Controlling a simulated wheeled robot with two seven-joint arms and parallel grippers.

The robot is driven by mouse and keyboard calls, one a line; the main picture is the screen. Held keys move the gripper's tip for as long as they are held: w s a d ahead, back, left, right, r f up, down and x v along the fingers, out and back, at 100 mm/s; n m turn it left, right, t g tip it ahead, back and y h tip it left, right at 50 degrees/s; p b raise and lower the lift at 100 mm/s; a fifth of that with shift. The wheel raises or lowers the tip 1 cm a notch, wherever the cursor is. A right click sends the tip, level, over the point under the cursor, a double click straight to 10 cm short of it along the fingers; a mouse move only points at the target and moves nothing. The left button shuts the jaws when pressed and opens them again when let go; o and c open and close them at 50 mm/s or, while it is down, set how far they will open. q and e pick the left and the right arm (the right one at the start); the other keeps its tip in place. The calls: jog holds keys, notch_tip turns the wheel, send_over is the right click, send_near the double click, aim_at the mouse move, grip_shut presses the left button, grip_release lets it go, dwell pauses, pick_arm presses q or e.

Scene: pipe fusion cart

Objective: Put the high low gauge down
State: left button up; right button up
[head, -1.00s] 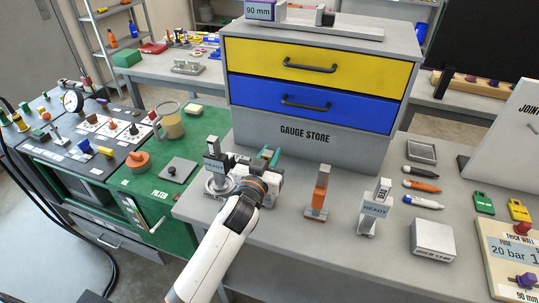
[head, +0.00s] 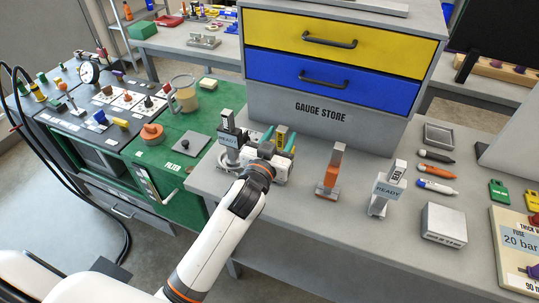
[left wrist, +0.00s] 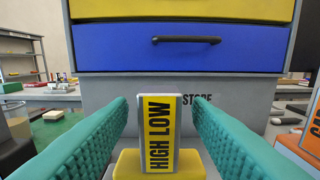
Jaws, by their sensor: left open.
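The high low gauge (head: 281,139) stands upright on the grey bench top (head: 300,206), in front of the gauge store. In the left wrist view the gauge (left wrist: 159,134) shows its yellow HIGH LOW label and a yellow base. My left gripper (head: 278,140) is open, with one green finger on each side of the gauge. In the left wrist view a gap shows between each finger (left wrist: 82,142) and the gauge. My right gripper is not in view.
The gauge store cabinet (head: 330,119) stands close behind. A grey READY-tagged tool (head: 228,130) is just left of my gripper.

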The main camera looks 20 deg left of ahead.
pick_arm(q)
jog(key=s+b, duration=0.1)
jog(key=s, duration=0.8)
jog(key=shift+a, duration=0.15)
jog(key=s+a+f+m+g, duration=0.1)
jog(key=s+a+f+g, duration=0.1)
jog(key=s+f+g, duration=0.65)
jog(key=s+a+f+m+g, duration=0.1)
jog(key=s+f+g, duration=0.65)
jog(key=s, duration=0.65)
notch_tip(320, 180, down, 27)
jog(key=s+a+f+g, duration=0.1)
jog(key=s+a+f, duration=0.2)
jog(key=s+f, duration=1.3)
jog(key=shift+s+f+y, duration=0.25)
jog(key=shift+s+y, duration=0.05)
jog(key=shift+s, duration=0.2)
